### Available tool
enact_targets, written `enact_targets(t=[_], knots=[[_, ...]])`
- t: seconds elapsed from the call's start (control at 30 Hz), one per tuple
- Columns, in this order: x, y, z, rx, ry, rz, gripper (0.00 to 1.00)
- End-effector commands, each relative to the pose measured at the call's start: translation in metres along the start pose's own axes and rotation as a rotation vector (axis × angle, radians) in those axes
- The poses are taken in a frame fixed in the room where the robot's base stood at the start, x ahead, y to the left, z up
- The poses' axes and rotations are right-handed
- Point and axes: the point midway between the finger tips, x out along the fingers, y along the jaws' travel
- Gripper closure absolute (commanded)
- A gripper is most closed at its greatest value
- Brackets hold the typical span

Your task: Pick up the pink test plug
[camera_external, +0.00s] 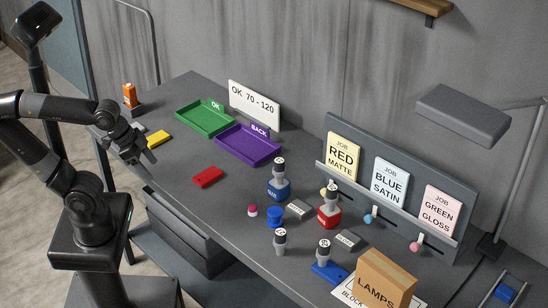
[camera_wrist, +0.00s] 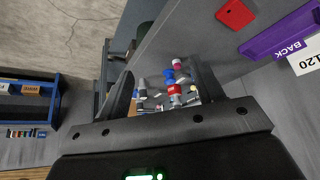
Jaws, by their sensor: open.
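A small pink piece with a pale band (camera_external: 252,210), which looks like the pink test plug, stands on the grey bench left of the blue cup (camera_external: 275,215). In the wrist view a small pink piece (camera_wrist: 176,61) shows beside the blue cup, far off between the fingers. My gripper (camera_external: 148,155) is open and empty at the left end of the bench, near the yellow block (camera_external: 158,138), well away from the pink piece. A pink ball (camera_external: 415,246) also sits on the card rack under the green gloss card.
A red block (camera_external: 208,177), green tray (camera_external: 178,122) and purple tray (camera_external: 220,145) lie on the bench. Several gauge-topped pieces, including a blue-based one (camera_external: 279,188) and a red-based one (camera_external: 329,215), crowd right of the pink piece. Bench between red block and pink piece is clear.

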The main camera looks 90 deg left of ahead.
Motion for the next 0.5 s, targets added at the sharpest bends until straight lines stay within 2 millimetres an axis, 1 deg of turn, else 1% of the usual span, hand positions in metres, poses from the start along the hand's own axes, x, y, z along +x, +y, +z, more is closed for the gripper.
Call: enact_targets(t=[0.03, 0.13, 0.37, 0.5], knots=[[0.0, 0.0, 0.0, 0.0, 0.0, 0.0, 0.41], [0.0, 0.0, 0.0, 0.0, 0.0, 0.0, 0.48], [0.0, 0.0, -0.001, 0.0, -0.001, 0.0, 0.48], [0.002, -0.001, -0.013, 0.002, -0.023, 0.0, 0.48]])
